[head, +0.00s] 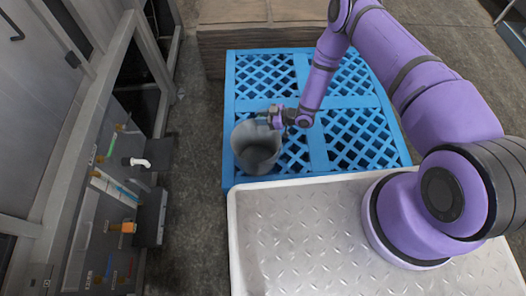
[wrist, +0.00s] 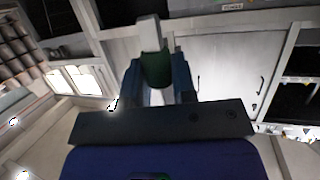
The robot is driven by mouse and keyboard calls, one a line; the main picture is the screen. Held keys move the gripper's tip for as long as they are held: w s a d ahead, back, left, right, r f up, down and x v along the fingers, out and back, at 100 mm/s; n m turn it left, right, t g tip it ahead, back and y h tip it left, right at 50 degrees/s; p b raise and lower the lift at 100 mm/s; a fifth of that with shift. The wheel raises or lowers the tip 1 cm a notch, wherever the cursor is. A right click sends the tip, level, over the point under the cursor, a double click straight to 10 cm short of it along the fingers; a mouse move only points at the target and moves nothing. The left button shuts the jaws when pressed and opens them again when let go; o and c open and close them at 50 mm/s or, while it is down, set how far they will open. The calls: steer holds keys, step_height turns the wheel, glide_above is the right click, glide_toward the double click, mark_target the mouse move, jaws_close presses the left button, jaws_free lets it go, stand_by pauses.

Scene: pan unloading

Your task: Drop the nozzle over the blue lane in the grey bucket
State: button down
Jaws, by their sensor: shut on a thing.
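The grey bucket (head: 257,158) stands on a blue pallet (head: 230,110), with its dark open mouth facing up. My gripper (head: 274,118) is at the bucket's far right rim in the head view, its jaws pointing left. Its height above the rim is hard to judge. It is shut on a small piece, apparently the nozzle, which shows dark green and pale grey between the fingers in the wrist view (wrist: 157,70). In the head view the held piece is too small to make out. A blue lane (head: 125,191) shows on the rack at left.
The rack at left also carries a white elbow-shaped piece (head: 137,162) and an orange piece (head: 126,228). My metal-plate deck lies in front of the pallet. A wooden crate (head: 225,45) stands behind it. Floor is clear between rack and pallet.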

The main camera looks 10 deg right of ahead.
steer(key=s+f+g, duration=0.1)
steer(key=s+f, duration=0.3)
steer(key=f, duration=0.3)
steer(key=shift+a+n, duration=0.4)
steer(key=c, duration=0.8)
jaws_free()
steer(key=shift+c, duration=0.2)
steer(key=v, duration=1)
steer(key=shift+d, duration=0.35)
steer(key=shift+s+r, duration=0.1)
steer(key=shift+s, duration=0.05)
